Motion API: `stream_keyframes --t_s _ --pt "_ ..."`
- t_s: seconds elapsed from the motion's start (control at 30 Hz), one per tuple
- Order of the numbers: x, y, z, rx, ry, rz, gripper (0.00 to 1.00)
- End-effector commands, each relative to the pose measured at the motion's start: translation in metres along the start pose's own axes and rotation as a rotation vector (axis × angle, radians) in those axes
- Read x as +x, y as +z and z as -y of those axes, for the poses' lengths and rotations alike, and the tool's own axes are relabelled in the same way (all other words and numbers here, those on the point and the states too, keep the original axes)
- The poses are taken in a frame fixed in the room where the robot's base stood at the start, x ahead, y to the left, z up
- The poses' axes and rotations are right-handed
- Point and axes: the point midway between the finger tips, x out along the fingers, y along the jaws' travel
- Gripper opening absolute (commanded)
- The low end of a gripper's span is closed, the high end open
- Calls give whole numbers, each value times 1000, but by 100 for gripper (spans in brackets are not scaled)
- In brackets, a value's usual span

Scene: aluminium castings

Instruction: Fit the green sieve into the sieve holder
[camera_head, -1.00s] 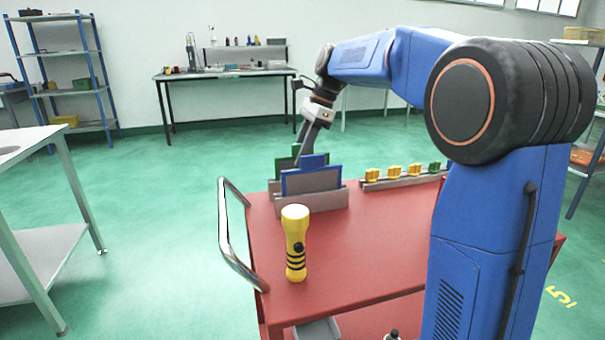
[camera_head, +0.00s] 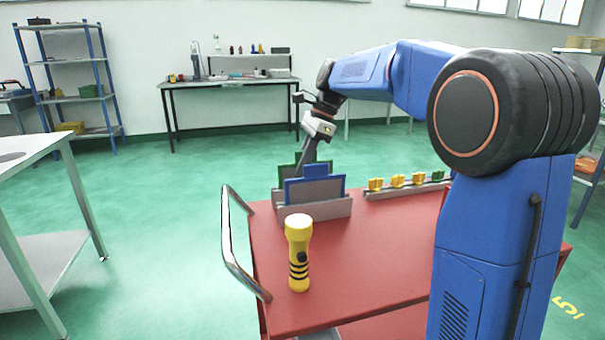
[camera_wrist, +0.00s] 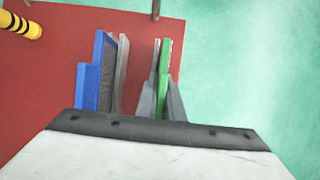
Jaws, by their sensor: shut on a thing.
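The green sieve (camera_head: 287,170) stands upright behind the blue sieve (camera_head: 315,171) in the head view, mostly hidden by it. In the wrist view the green sieve (camera_wrist: 165,62) is edge-on between the fingers of my gripper (camera_wrist: 161,98), which is shut on it. The blue sieve (camera_wrist: 98,75) stands to its left with a clear gap. The grey sieve holder (camera_head: 325,209) is on the red cart and carries the blue sieve. The green sieve's lower edge is hidden, so I cannot tell whether it sits in a slot.
A yellow torch (camera_head: 299,255) stands upright in front of the holder on the red cart (camera_head: 370,290). A rail with several yellow clips (camera_head: 397,181) and a green one lies to the right. A metal handle (camera_head: 236,245) rises at the cart's left edge.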

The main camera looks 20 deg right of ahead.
Motion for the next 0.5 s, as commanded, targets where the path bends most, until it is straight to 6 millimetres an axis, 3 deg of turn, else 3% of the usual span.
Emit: stream_keyframes --t_s 0.5 --pt "-76 32 0 -2 -3 0 0"
